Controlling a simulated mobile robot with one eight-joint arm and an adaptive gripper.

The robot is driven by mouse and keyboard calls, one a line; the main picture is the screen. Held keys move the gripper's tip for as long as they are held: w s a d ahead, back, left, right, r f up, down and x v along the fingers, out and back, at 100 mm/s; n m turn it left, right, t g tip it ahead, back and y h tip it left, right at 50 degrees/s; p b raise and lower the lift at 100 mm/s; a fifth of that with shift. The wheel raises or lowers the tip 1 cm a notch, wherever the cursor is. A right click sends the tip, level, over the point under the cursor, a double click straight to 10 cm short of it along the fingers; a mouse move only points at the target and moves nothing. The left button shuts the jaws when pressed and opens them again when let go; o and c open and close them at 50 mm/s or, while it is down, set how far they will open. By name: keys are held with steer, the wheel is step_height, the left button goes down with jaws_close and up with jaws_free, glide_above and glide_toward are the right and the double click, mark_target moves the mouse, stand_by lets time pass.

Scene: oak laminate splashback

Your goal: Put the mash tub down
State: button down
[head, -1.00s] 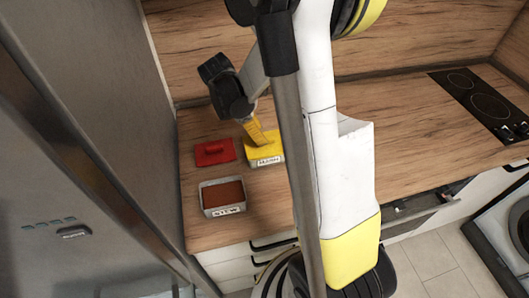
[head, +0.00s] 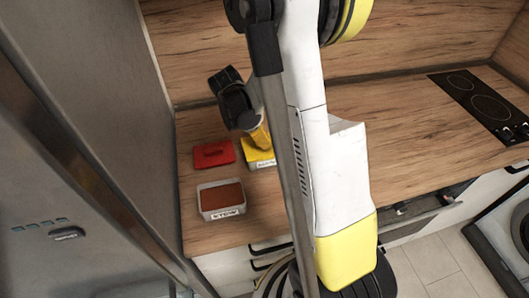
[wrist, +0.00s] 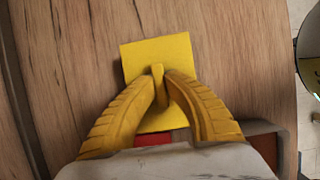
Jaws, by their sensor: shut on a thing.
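The mash tub is a small yellow block-like tub (head: 258,155) with a pale label on its front, near the left end of the wooden counter. Its square yellow top with a raised grip bar shows in the wrist view (wrist: 152,52). My gripper (wrist: 162,82) has its two yellow ribbed fingers shut on that bar from above. In the head view my gripper (head: 262,138) covers part of the tub's top. The tub looks level and low over the counter; I cannot tell whether its underside touches.
An open grey-white tub labelled STEW (head: 221,201) with brown contents stands in front and to the left. A red lid (head: 213,153) lies left of the mash tub. A black hob (head: 487,103) is far right. The wooden counter (head: 420,145) between is largely clear.

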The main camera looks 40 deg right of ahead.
step_height(320, 180, up, 5)
steer(key=shift+f+p, duration=0.2)
steer(key=shift+p, duration=0.7)
steer(key=s+d+r+p, duration=0.2)
steer(key=s+d+r, duration=0.4)
steer(key=s, duration=0.4)
steer(key=shift+r, duration=0.15)
steer(key=shift+d, duration=0.1)
